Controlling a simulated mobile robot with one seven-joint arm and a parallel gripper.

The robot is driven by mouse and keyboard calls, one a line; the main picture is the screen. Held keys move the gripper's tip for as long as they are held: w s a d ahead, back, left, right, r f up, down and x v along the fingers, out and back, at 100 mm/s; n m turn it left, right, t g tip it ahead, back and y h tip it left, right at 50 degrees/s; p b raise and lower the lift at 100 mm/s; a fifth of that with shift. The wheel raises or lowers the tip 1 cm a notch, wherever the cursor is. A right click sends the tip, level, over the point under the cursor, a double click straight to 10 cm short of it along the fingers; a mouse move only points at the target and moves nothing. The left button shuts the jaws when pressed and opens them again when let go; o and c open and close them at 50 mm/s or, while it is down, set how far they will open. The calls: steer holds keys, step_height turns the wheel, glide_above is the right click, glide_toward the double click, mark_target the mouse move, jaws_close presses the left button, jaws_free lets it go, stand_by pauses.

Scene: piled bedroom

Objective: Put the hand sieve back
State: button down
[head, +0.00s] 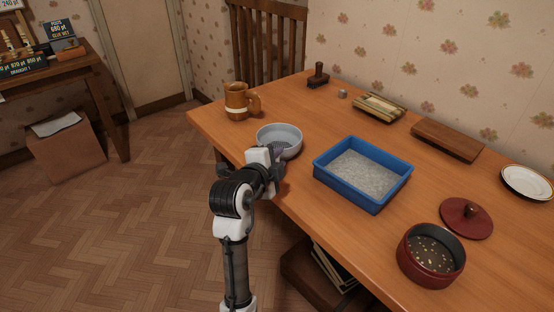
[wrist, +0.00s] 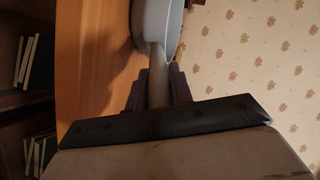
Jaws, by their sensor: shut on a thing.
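The hand sieve (head: 281,133) is a round, light grey bowl with a short handle. It shows at the table's near-left edge in the head view. In the wrist view its rounded side (wrist: 150,22) is at the top, and its grey handle (wrist: 158,75) runs down between the fingers. My gripper (head: 275,157) is shut on that handle, and its purple fingers (wrist: 157,92) flank it. My wrist hides the handle in the head view. I cannot tell whether the bowl touches the table or hangs just above it.
On the wooden table (head: 305,103), a blue tray (head: 323,178) of grey grains stands right of the sieve, and a brown mug (head: 237,101) behind-left. A red pot (head: 418,270), its lid (head: 467,219), a board (head: 447,139) and a plate (head: 527,182) lie farther right. A chair (head: 266,45) stands behind.

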steer(key=c, duration=1.2)
jaws_free()
steer(key=shift+c, duration=0.2)
steer(key=shift+r+p, duration=0.2)
steer(key=shift+p, duration=0.15)
steer(key=p+v, duration=0.1)
steer(key=v, duration=1.1)
steer(key=shift+f, duration=0.15)
